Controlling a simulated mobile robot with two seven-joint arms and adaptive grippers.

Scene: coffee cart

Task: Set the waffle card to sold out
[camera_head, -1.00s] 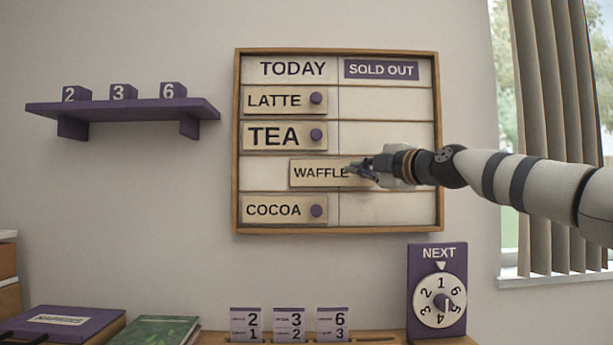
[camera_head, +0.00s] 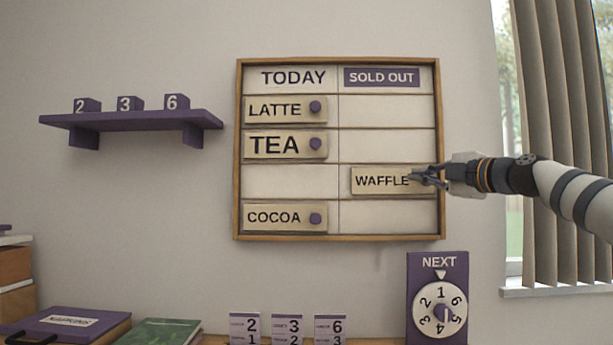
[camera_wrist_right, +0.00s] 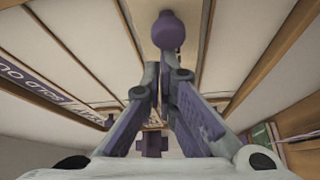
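The waffle card (camera_head: 380,181) is in the SOLD OUT column of the menu board (camera_head: 238,150), in the third row, to the right of the centre line. My right gripper (camera_head: 424,177) is at the card's right end and covers its knob in the head view. The SOLD OUT label (camera_head: 382,77) heads the right column. The left gripper is not in view.
The latte card (camera_head: 275,110), tea card (camera_head: 275,145) and cocoa card (camera_head: 273,218) are in the left column. The other right-column slots are empty. A purple shelf (camera_head: 130,121) is at left, a NEXT dial (camera_head: 438,308) below right, and a curtain (camera_head: 560,130) beside my right arm.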

